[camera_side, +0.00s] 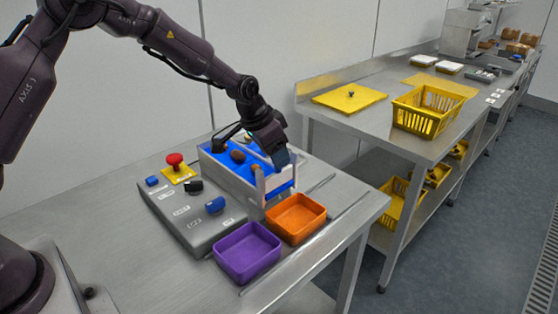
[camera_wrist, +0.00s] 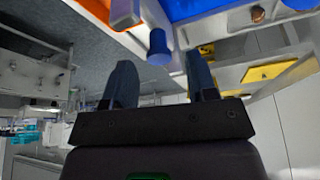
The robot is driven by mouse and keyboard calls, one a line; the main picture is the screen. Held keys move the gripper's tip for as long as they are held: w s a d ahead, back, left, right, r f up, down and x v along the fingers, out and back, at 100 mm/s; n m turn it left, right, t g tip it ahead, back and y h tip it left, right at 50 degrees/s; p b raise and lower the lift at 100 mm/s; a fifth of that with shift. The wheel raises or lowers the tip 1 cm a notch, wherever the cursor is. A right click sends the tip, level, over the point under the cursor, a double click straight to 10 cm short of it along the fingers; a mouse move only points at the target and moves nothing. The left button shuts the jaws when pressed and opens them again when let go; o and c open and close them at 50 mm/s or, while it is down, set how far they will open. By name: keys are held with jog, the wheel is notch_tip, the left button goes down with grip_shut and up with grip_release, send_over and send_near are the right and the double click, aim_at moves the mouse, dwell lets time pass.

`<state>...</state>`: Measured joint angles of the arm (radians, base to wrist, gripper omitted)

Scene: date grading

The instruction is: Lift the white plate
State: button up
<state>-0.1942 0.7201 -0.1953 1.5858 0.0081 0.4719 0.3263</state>
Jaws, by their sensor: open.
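A white upright piece, which looks like the white plate (camera_side: 260,187), stands at the near end of the blue-lined grading tray (camera_side: 220,152). My gripper (camera_side: 280,163) is just above and beside it, and hides part of it. In the wrist view my gripper (camera_wrist: 162,78) has its two dark fingers spread apart with nothing between them. A short blue cylinder (camera_wrist: 158,48) lies ahead of the gap between the fingers. A white strip, perhaps the plate's edge (camera_wrist: 225,25), runs beside the blue surface.
A purple bin (camera_side: 246,252) and an orange bin (camera_side: 296,218) stand in front of the tray. A grey control box (camera_side: 180,210) with a red button (camera_side: 175,160) is at its left. A second bench with a yellow basket (camera_side: 428,110) stands behind at the right.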

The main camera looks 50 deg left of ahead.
jog(key=shift+x, duration=1.55)
jog(key=shift+c, duration=0.2)
grip_shut()
jog(key=shift+r, duration=2.6)
jog(key=shift+o, duration=0.2)
grip_release()
jog(key=v, duration=1.3)
